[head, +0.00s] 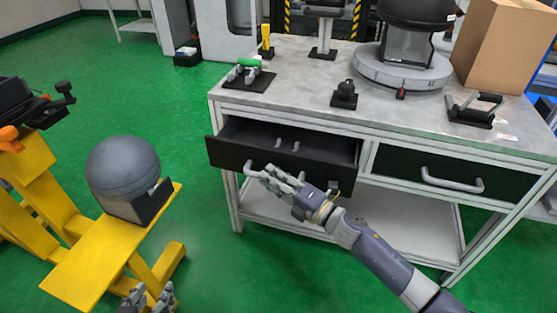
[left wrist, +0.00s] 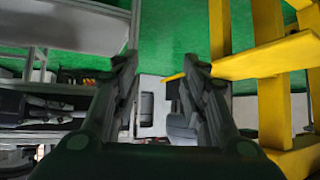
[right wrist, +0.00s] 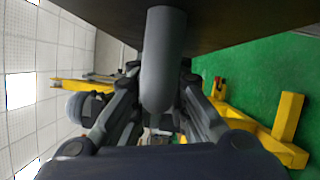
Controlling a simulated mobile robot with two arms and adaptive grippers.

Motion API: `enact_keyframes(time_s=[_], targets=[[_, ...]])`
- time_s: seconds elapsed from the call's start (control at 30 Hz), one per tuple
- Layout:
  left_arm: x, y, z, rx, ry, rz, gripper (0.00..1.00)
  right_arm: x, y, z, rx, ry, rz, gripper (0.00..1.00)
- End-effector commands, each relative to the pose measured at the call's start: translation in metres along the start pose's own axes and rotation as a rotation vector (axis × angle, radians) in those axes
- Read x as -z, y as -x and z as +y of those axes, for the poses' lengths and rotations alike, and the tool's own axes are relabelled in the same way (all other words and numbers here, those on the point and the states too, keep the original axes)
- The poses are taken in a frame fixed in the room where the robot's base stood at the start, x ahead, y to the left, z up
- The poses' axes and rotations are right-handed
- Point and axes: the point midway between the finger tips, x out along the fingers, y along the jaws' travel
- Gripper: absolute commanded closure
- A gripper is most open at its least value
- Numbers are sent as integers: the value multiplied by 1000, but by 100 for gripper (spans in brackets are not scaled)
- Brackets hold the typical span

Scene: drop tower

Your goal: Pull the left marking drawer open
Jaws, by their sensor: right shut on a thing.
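The left drawer (head: 228,154) of the workbench stands pulled out, with its dark interior showing from above. Its grey bar handle (head: 250,169) is on the black front panel. My right gripper (head: 262,175) is shut on this handle. In the right wrist view the handle (right wrist: 165,65) stands between the fingers, close under the drawer front. Two small grey things lie inside the drawer; I cannot tell what they are. My left gripper (head: 148,293) is low at the bottom edge of the head view. In the left wrist view its fingers (left wrist: 158,72) are apart with nothing between them.
The right drawer (head: 410,170) is closed. The bench top (head: 290,105) carries a cardboard box (head: 500,45), a round grey base (head: 402,70) and several small fixtures. A yellow stand (head: 95,265) with a grey ball (head: 122,165) is at the left. Green floor lies between.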

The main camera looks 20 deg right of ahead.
Motion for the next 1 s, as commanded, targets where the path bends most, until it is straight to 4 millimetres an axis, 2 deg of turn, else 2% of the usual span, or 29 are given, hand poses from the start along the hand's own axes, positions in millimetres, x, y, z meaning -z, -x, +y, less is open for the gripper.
enact_keyframes(time_s=[0.03,0.2,0.3,0.47,0.7,0.83,1.0], targets=[[-14,6,-2,5,1,-78,60,12,5,4,1,-5,3,100],[-65,27,-8,18,6,-320,60,43,18,10,2,-4,1,100],[-90,42,-11,24,10,-441,60,63,27,14,2,-5,1,100],[-119,66,-14,32,16,-599,60,96,40,20,3,-5,0,100],[-115,69,-14,31,16,-599,60,141,59,29,2,-5,-1,100],[-114,69,-14,31,16,-598,60,156,65,32,2,-4,0,100],[-114,70,-14,31,16,-597,60,165,69,34,2,0,1,100]])
